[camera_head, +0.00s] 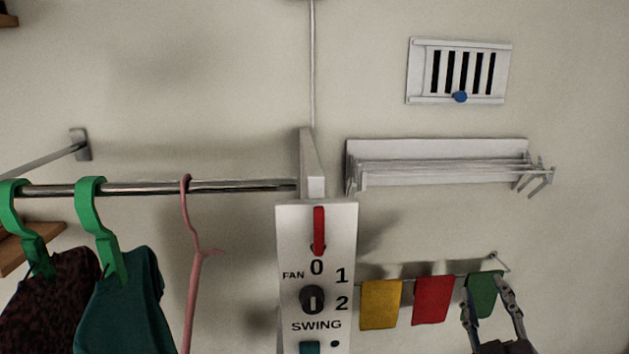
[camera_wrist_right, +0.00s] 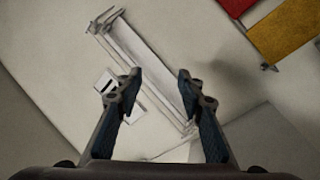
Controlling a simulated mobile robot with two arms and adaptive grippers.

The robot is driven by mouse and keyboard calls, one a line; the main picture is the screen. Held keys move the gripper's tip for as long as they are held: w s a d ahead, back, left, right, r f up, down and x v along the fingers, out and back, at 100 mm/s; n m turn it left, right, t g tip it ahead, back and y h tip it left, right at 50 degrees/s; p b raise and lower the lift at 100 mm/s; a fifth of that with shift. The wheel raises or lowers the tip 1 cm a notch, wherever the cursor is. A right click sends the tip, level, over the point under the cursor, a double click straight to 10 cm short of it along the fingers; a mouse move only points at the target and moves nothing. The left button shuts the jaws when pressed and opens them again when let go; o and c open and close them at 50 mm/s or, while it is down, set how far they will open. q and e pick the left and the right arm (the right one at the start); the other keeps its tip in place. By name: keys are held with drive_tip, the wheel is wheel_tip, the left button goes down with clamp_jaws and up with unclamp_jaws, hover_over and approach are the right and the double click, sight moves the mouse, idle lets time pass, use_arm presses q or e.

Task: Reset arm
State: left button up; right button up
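My right gripper (camera_head: 493,315) is at the lower right of the head view, in front of the green cloth (camera_head: 484,292) on the line. Its two fingers are spread apart with nothing between them. In the right wrist view the right gripper (camera_wrist_right: 157,85) is also open and empty, with the white wall rack (camera_wrist_right: 150,70) beyond its fingers. My left gripper is in neither view.
A fan panel (camera_head: 317,275) stands at bottom centre. A rail (camera_head: 240,186) holds green hangers (camera_head: 92,205) with clothes and a pink hanger (camera_head: 196,270). A folding rack (camera_head: 440,165) and vent (camera_head: 460,70) are on the wall. Yellow (camera_head: 381,304) and red (camera_head: 432,300) cloths hang beside the gripper.

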drive_tip(key=s+f+m+g, duration=0.2)
drive_tip(key=s+f+g, duration=0.25)
drive_tip(key=f, duration=0.85)
drive_tip(key=s+a+f+m+g+y, duration=0.15)
drive_tip(key=s+a+f+g, duration=0.4)
drive_tip(key=s+f, duration=0.55)
drive_tip(key=s+a+f+g+y, duration=0.35)
drive_tip(key=s+f+g, duration=0.25)
drive_tip(key=s+f, duration=0.55)
wheel_tip(320, 180, down, 30)
drive_tip(key=s+b, duration=0.2)
drive_tip(key=b, duration=0.4)
drive_tip(key=s+d+f+g+b, duration=0.1)
drive_tip(key=s+f+b, duration=0.2)
drive_tip(key=s+f, duration=0.5)
drive_tip(key=s+d+f+g+b, duration=0.1)
drive_tip(key=s+f+b, duration=0.1)
drive_tip(key=s+f, duration=0.7)
wheel_tip(320, 180, down, 5)
drive_tip(key=shift+d+h+b, duration=0.25)
drive_tip(key=shift+h+b, duration=0.05)
drive_tip(key=shift+b, duration=0.1)
